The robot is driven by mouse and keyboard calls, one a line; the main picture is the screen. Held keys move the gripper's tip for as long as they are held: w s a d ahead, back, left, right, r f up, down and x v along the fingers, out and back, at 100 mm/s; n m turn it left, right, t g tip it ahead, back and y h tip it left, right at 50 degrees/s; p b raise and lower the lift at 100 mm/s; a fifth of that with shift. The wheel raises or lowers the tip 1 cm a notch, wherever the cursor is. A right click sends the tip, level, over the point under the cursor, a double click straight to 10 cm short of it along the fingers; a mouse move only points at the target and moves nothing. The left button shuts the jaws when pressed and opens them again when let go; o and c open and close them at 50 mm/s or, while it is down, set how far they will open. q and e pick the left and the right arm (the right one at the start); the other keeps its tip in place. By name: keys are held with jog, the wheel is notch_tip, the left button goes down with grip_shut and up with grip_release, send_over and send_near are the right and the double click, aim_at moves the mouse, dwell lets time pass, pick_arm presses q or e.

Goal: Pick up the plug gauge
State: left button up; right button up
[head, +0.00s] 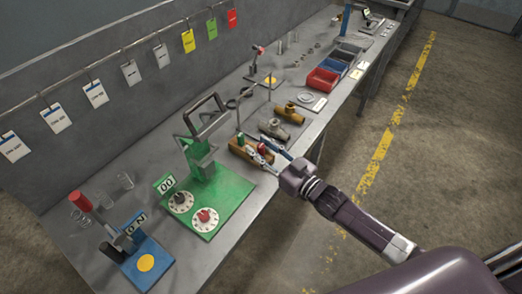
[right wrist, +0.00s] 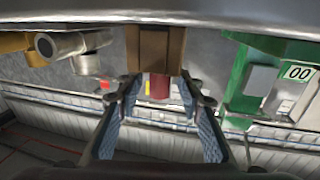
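A wooden block (head: 238,149) lies on the grey workbench, near its front edge. A dark red cylindrical piece (head: 264,149), which looks like the plug gauge handle, stands at the block's near end. My right gripper (head: 265,152) reaches over the bench edge to this end. In the right wrist view the wooden block (right wrist: 155,48) is ahead and the red piece (right wrist: 159,86) shows between my spread fingertips (right wrist: 160,92). The fingers are open, with gaps on both sides of it. The gauge's far part is hidden. My left gripper is out of view.
A green fixture (head: 219,191) with dials stands left of the block. Brass and grey pipe fittings (head: 289,113) lie just beyond it. A blue-based stand (head: 147,262) is at the near end. The floor beside the bench is clear.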

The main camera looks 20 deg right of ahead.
grip_shut()
jog(key=shift+r, duration=0.1)
